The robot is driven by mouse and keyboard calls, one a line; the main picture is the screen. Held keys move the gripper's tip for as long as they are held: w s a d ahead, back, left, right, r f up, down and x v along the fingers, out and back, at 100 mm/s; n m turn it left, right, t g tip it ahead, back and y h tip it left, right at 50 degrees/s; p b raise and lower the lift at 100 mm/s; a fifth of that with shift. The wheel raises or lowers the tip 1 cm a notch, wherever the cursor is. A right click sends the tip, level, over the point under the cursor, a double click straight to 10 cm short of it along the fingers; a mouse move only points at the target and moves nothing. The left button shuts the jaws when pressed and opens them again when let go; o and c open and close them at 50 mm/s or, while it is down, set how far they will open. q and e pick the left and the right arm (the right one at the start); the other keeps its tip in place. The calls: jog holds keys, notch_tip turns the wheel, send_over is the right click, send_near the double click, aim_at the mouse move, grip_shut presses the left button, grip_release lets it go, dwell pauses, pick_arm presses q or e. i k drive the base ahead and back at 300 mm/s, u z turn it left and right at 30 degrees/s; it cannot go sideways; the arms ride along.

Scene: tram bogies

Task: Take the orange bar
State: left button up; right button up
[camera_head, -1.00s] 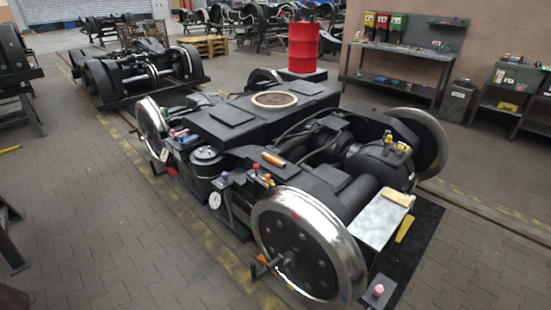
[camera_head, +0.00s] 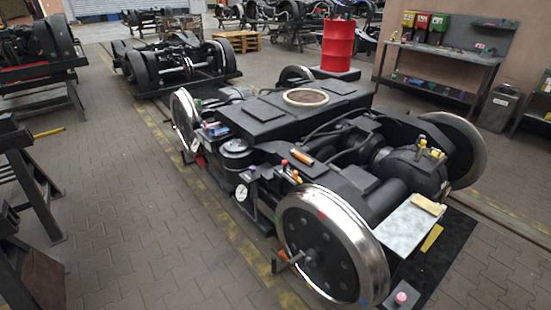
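An orange bar (camera_head: 302,157) lies on the dark top of the near tram bogie (camera_head: 262,113), just behind the large near wheel (camera_head: 333,243). A small red-topped item (camera_head: 284,165) stands close to its left. A smaller orange piece (camera_head: 281,254) shows low at the left of the near wheel; I cannot tell what it is. Neither of my grippers shows in this view.
A grey plate with a tan block (camera_head: 410,228) sits at the bogie's right end. A red barrel (camera_head: 338,45) and a workbench (camera_head: 440,68) stand behind. A second bogie (camera_head: 175,62) is at the back left.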

aim_at(298, 155)
jog(key=u, duration=1.05)
jog(key=i, duration=4.1)
jog(key=z, duration=4.7)
